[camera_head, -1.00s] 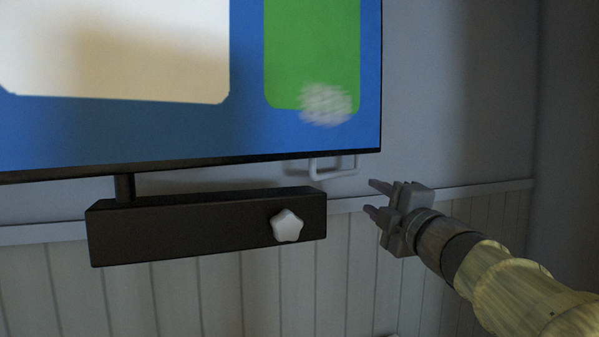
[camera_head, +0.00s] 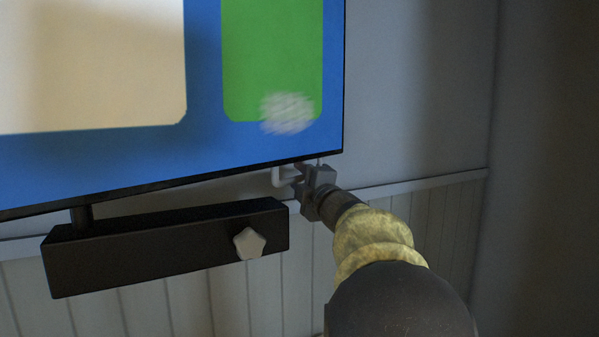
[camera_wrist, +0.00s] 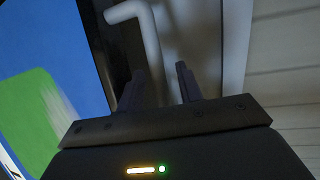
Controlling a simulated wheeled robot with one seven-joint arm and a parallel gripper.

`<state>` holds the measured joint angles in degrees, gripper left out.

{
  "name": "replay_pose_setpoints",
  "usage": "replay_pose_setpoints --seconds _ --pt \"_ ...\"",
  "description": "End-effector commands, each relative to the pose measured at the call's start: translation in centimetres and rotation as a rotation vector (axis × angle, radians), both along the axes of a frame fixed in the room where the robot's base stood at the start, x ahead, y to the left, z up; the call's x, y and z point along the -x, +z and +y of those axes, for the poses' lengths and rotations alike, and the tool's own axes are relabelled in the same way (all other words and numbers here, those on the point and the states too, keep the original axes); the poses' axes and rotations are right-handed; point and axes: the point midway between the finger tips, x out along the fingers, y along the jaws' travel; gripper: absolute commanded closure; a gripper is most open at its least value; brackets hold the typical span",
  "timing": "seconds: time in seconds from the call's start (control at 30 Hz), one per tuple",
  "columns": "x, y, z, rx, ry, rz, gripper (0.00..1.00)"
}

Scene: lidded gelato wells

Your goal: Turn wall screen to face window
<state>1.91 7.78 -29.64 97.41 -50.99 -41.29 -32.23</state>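The wall screen (camera_head: 110,165) fills the upper left of the head view, with blue, cream and green areas and a black lower edge. A pale handle (camera_head: 278,179) hangs under its lower right corner. My gripper (camera_head: 300,173) is at the right part of this handle, just below the screen edge. In the wrist view, the handle (camera_wrist: 148,36) runs down toward the gap between my two dark fingers (camera_wrist: 161,78), which stand apart. Whether they touch the handle cannot be told. The wrist view also shows the screen (camera_wrist: 40,105) at the left.
A black box-shaped mount (camera_head: 150,247) with a white star-shaped knob (camera_head: 249,243) sits below the screen, joined to it by a short post (camera_head: 81,217). Behind are a grey wall (camera_head: 390,90), a pale rail (camera_head: 410,187) and panelling. The space right of the screen is clear.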

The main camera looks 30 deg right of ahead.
Motion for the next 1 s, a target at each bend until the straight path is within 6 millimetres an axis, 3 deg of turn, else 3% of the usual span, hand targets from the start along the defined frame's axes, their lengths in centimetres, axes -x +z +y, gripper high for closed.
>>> replay_pose_setpoints --seconds 0.3,0.5,1.0 --pt "-0.29 0.01 0.17 0.001 0.003 0.0 0.64" --pt "-0.26 0.01 0.11 0.0 0.002 0.0 1.0" --pt "-0.65 -0.22 0.65 0.0 -0.003 0.001 1.0"
